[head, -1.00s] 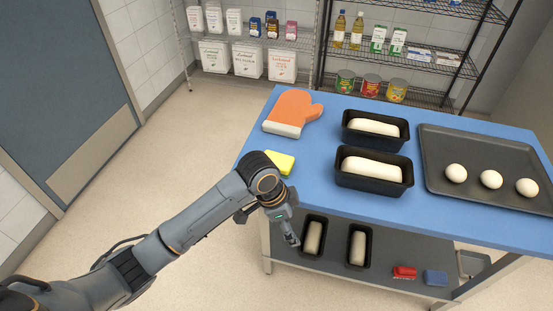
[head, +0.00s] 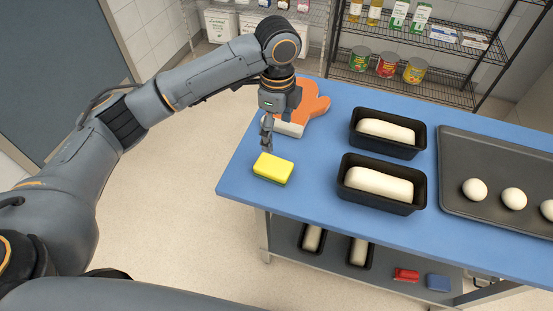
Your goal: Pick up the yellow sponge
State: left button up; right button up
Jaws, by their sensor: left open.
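The yellow sponge (head: 273,167) lies flat on the blue tabletop near its left edge. It is in full view. My left gripper (head: 267,148) points down just above and behind the sponge's far side. The jaws are open, and no object shows between them. I cannot tell whether a fingertip touches the sponge. My right gripper is not in view.
An orange oven mitt (head: 313,101) lies behind my left gripper, partly hidden by it. Two black loaf tins with dough (head: 383,210) (head: 356,139) stand to the right. A dark tray (head: 456,197) with dough balls is further right. Blue tabletop (head: 316,190) is clear between sponge and tins.

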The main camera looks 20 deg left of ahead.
pick_arm(q)
send_over(275, 165)
jog(key=f, duration=0.7)
jog(key=shift+w+p, duration=0.35)
jog(key=shift+s+f, duration=0.1)
jog(key=shift+f, duration=0.4)
jog(key=f, duration=0.1)
jog(key=f+p, duration=0.1)
jog(key=f, duration=0.1)
jog(key=shift+s+f, duration=0.25)
jog(key=shift+s, duration=0.1)
jog(key=shift+f, duration=0.5)
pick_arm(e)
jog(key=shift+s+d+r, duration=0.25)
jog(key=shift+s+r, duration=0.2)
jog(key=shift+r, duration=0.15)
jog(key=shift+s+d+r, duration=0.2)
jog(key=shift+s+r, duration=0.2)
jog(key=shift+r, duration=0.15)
pick_arm(q)
jog(key=c, duration=1.1)
jog(key=shift+c, duration=0.2)
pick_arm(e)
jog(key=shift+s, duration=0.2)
pick_arm(q)
jog(key=shift+r, duration=0.1)
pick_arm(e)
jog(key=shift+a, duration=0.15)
